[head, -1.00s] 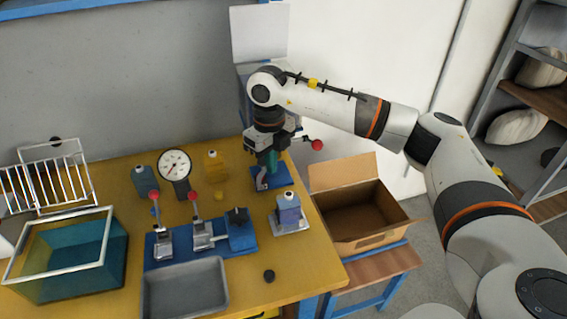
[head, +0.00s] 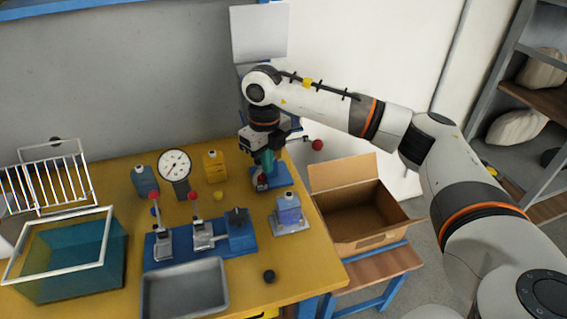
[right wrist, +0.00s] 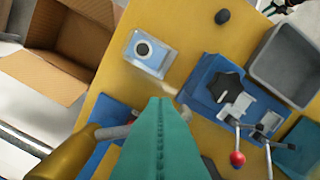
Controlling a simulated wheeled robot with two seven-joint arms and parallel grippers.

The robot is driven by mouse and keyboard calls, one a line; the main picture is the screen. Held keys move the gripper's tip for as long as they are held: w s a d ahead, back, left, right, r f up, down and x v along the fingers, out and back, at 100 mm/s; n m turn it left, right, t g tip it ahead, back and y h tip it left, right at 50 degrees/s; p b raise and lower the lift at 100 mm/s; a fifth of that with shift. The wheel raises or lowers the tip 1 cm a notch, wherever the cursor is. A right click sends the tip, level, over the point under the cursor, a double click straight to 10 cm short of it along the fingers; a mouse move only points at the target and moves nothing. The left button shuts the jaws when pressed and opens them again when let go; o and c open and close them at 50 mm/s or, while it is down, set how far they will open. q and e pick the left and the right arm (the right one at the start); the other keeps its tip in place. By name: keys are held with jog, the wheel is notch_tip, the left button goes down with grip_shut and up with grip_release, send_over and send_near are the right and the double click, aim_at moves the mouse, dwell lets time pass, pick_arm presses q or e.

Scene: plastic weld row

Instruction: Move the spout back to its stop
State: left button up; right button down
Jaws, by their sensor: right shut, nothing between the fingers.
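My right gripper (head: 265,162) is shut and empty, pointing down with its teal fingers over the blue-based fixture at the table's back right. The teal fingers (right wrist: 157,140) fill the lower middle of the right wrist view. To their left, a brass-coloured cylinder with a grey rod-like end (right wrist: 114,131) lies over a blue base (right wrist: 100,155). This looks like the spout, close beside the fingers; I cannot tell whether they touch. In the head view the gripper hides most of the fixture. Its stop is not clearly visible. My left gripper is not in view.
A blue clamp fixture (head: 238,232), grey tray (head: 185,288) and dial gauge (head: 174,163) are to the left. An open carton (head: 365,240) is right. A red-knobbed lever (head: 317,145) sticks out beside the gripper.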

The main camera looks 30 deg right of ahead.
jog(key=shift+w+a, duration=0.45)
jog(key=shift+w, duration=0.1)
dwell(0.8)
jog(key=shift+w+a, duration=0.3)
jog(key=shift+w, duration=0.45)
